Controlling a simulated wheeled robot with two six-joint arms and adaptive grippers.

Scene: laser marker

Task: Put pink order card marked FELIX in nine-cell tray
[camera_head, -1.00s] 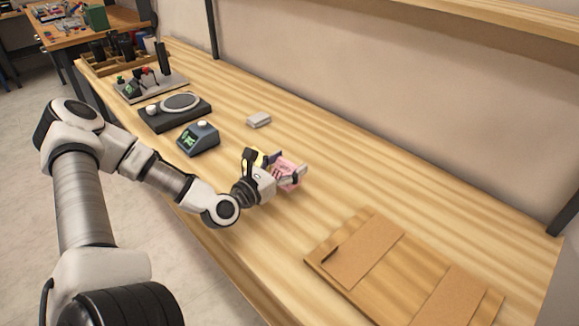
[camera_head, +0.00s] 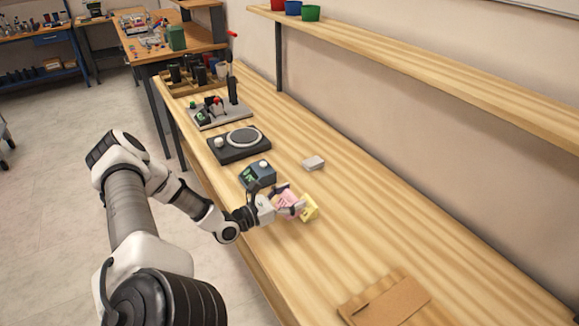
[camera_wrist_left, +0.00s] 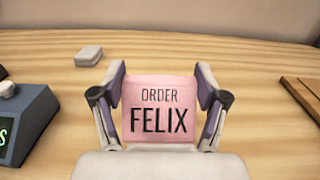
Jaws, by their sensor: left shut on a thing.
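The pink order card marked FELIX (camera_wrist_left: 158,108) is held upright between the fingers of my left gripper (camera_wrist_left: 160,88), its lettering facing the left wrist camera. In the head view the pink card (camera_head: 287,203) shows at my left gripper (camera_head: 291,205), over the bench near its front edge. A wooden tray with compartments (camera_head: 176,92) stands at the bench's far end, holding several dark items. It may be the nine-cell tray, but I cannot count its cells. My right gripper is not in view.
A yellow piece (camera_head: 310,209) is close by the pink card. A dark device (camera_head: 257,173), a round-plated unit (camera_head: 239,142) and a fixture stand (camera_head: 214,118) line the bench towards the tray. A grey block (camera_head: 314,163) lies behind. A wooden board (camera_head: 385,300) is nearer.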

